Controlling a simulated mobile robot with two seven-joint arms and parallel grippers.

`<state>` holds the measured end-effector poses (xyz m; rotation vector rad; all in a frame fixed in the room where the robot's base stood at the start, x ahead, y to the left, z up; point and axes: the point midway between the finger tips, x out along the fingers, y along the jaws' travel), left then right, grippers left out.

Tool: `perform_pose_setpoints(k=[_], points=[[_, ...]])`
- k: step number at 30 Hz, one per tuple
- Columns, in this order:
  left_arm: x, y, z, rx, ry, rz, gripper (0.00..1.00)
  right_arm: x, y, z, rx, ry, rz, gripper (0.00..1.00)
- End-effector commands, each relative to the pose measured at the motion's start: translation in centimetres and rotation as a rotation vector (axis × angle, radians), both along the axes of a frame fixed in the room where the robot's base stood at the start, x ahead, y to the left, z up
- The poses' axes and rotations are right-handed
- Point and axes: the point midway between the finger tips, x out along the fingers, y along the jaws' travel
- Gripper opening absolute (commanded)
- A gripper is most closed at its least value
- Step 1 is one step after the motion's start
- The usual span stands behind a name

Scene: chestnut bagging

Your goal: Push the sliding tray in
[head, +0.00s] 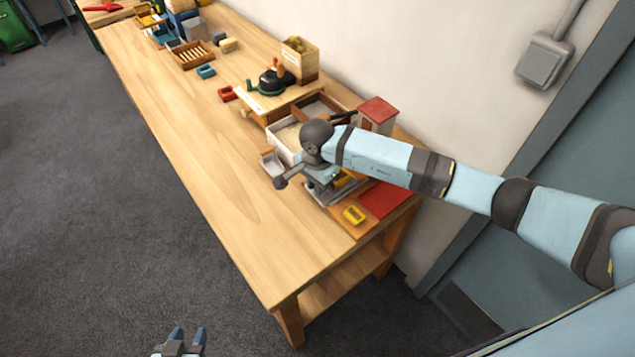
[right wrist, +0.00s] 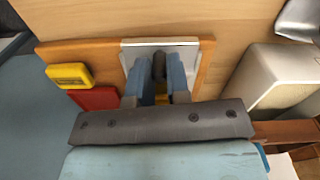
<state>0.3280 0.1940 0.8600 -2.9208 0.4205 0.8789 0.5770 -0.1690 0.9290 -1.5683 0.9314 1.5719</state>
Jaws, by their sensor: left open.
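A pale metal tray (right wrist: 133,58) lies on a wooden board in the right wrist view; in the head view it is mostly hidden under my right arm. My right gripper (head: 321,182) is over it. In the right wrist view its two fingers (right wrist: 158,72) point down at the tray, with a dark rounded piece between them. I cannot tell whether they press on that piece. A yellow thing shows partly between the fingers. My left gripper (head: 187,338) is open and empty, low in the head view, off the table over the floor.
A red mat (head: 385,200) and a yellow block (head: 354,215) lie on the board near the table's end. A small white scoop-like container (head: 272,163) and a partitioned box (head: 283,134) stand beyond. The table's left strip (head: 200,155) is clear.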

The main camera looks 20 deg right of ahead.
Motion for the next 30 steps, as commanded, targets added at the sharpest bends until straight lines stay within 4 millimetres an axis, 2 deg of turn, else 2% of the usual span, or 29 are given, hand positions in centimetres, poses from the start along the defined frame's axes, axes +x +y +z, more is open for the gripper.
perform_pose_setpoints(k=[8, 15, 18, 28, 29, 30], points=[[0.0, 0.0, -0.4, 0.000, 0.000, 0.000, 0.43, 0.2, -0.5, -0.1, -0.001, -0.002, -0.001, 0.00], [0.0, 0.0, -3.2, 0.000, 0.000, 0.000, 0.43, 1.9, -5.0, -0.4, -0.004, -0.003, -0.002, 0.00], [-0.1, 0.0, -3.8, 0.000, 0.002, 0.001, 0.43, 2.3, -6.2, -0.2, -0.002, -0.002, -0.001, 0.00], [0.0, 0.0, -3.6, -0.001, 0.001, 0.001, 0.43, 2.4, -6.6, 0.0, 0.000, 0.001, 0.000, 0.00], [0.0, 0.0, -3.6, -0.001, 0.001, 0.001, 0.43, 2.4, -6.6, 0.0, 0.000, 0.001, 0.000, 0.19], [0.0, 0.0, -3.6, -0.001, 0.000, 0.001, 0.43, 2.3, -6.5, 0.0, 0.000, 0.001, 0.000, 0.28]])
